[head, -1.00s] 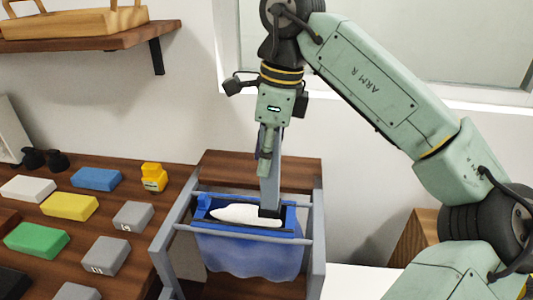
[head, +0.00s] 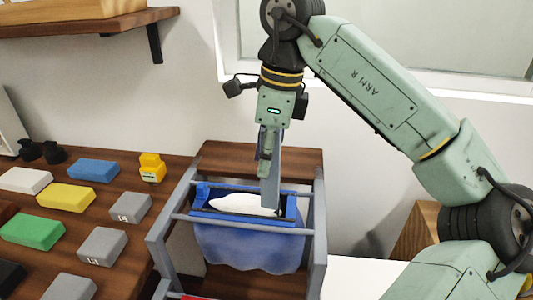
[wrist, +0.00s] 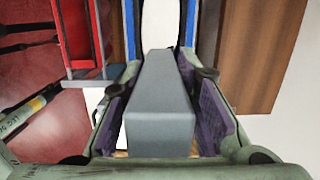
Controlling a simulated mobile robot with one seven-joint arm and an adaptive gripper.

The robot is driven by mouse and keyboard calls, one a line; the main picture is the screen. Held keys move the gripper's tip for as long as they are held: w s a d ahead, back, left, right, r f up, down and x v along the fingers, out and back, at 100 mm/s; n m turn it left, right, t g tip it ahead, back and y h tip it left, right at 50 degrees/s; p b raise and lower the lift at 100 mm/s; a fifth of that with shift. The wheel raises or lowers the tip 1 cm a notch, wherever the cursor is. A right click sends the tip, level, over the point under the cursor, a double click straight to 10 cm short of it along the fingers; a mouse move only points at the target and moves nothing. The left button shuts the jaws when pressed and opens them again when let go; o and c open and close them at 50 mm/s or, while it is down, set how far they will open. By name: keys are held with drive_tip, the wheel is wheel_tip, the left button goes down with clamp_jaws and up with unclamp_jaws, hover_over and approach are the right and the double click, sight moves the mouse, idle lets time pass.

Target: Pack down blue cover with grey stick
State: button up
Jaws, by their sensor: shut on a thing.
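The grey stick (head: 271,180) hangs upright from my gripper (head: 266,150), which is shut on its upper part. In the wrist view the stick (wrist: 158,100) runs away from me between the purple finger pads. Its lower end reaches into the blue-rimmed opening, near the right end, and its tip is hidden. The blue cover (head: 248,247) hangs in a translucent, wavy-edged sheet below the grey rack bars. A white, pointed shape (head: 238,204) shows in the opening, left of the stick. I cannot tell whether the tip touches the cover.
The grey rack (head: 319,235) stands around the cover, with a wooden board (head: 258,160) behind. Left, a wooden counter (head: 122,262) carries coloured and grey blocks, including a blue one (head: 94,169), and a yellow piece (head: 151,168). A shelf (head: 85,31) hangs upper left.

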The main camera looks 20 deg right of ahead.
sight(267, 182)
drive_tip(key=shift+f+b, duration=2.25)
drive_tip(key=shift+f, duration=0.9)
drive_tip(key=shift+r, duration=0.1)
drive_tip(key=shift+r+p, duration=4.35)
drive_tip(key=shift+r, duration=1.3)
